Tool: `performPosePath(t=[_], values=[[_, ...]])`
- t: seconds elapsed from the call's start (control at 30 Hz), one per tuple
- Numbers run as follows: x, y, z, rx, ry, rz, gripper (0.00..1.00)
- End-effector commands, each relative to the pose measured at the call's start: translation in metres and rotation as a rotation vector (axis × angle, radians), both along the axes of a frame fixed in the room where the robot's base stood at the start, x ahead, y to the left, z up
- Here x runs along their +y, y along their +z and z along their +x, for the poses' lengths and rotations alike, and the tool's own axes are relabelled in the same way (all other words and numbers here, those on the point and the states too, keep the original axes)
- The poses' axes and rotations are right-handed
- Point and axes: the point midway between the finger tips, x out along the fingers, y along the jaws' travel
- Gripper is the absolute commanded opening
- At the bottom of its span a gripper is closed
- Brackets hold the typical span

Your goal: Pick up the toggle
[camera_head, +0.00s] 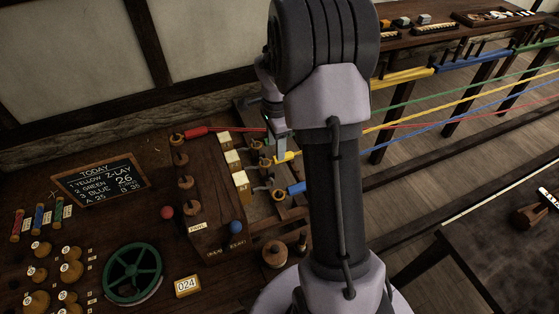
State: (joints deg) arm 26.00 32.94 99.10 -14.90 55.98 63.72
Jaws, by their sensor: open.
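My gripper (281,146) hangs down behind my forearm, over the wooden rack at the right end of the bench. Its jaws are small here and stand open, and I see nothing held between them. A yellow rope end (287,156) and a blue rope end (295,188) lie close below and beside it, by several small wooden pieces (262,193). I cannot tell for certain which piece is the toggle. My arm hides part of the rack.
Cream blocks (241,182) stand left of the rack. A red rope (196,131) runs across behind. A green handwheel (132,273), a chalkboard (101,179) and several wooden knobs (70,271) occupy the bench left. A wooden tool (530,215) lies on the dark table at right.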

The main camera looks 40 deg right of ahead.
Motion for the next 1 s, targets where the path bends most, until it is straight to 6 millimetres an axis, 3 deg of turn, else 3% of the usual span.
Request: performPosePath(t=[0.3, 0.5, 0.77, 1.0], values=[[-0.006, -0.052, 0.002, 0.001, 0.001, 0.001, 0.49], [-0.006, -0.051, 0.002, -0.001, 0.001, 0.000, 0.49], [-0.006, -0.051, 0.002, 0.000, 0.001, 0.000, 0.00], [-0.006, -0.051, 0.002, 0.000, 0.001, 0.000, 0.00]])
